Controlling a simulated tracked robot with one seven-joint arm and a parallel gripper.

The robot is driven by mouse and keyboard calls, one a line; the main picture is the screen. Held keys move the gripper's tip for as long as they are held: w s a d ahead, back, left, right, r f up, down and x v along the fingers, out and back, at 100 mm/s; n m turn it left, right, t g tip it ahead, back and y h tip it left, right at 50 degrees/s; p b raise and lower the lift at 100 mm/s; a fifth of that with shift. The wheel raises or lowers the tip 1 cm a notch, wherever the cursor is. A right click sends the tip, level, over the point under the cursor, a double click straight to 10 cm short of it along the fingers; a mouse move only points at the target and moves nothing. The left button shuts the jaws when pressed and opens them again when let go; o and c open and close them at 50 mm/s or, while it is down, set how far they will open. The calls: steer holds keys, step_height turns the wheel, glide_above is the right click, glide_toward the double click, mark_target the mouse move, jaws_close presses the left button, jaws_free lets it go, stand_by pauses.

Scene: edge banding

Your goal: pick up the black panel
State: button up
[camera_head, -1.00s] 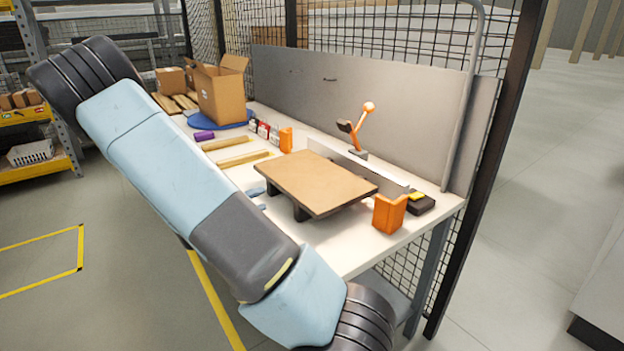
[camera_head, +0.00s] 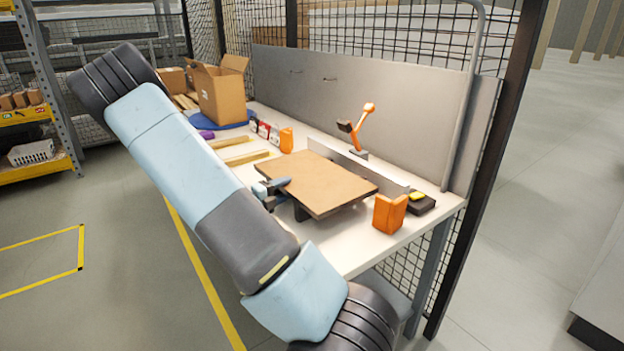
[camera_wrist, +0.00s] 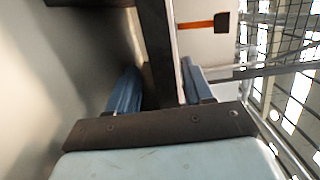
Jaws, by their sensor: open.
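In the head view, a flat panel (camera_head: 318,183) with a tan top and dark edges rests on black supports on the white bench; no wholly black panel shows. My gripper (camera_head: 281,187) is at the panel's left edge, one blue finger showing over its top. In the wrist view, the two blue fingers (camera_wrist: 158,72) are apart, with the panel's dark edge (camera_wrist: 157,45) running between them. I see a gap on the right finger's side; contact on the other side is unclear. My forearm hides the near left of the bench.
Wooden strips (camera_head: 246,158) and a cardboard box (camera_head: 218,92) are farther left.

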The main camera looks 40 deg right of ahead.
mark_target(294, 184)
steer(key=d, duration=0.4)
steer(key=shift+w+d+r, duration=0.1)
steer(key=shift+w+r, duration=0.05)
steer(key=shift+r, duration=0.1)
steer(key=shift+c, duration=0.4)
jaws_close()
steer(key=shift+f, duration=0.1)
stand_by(0.6)
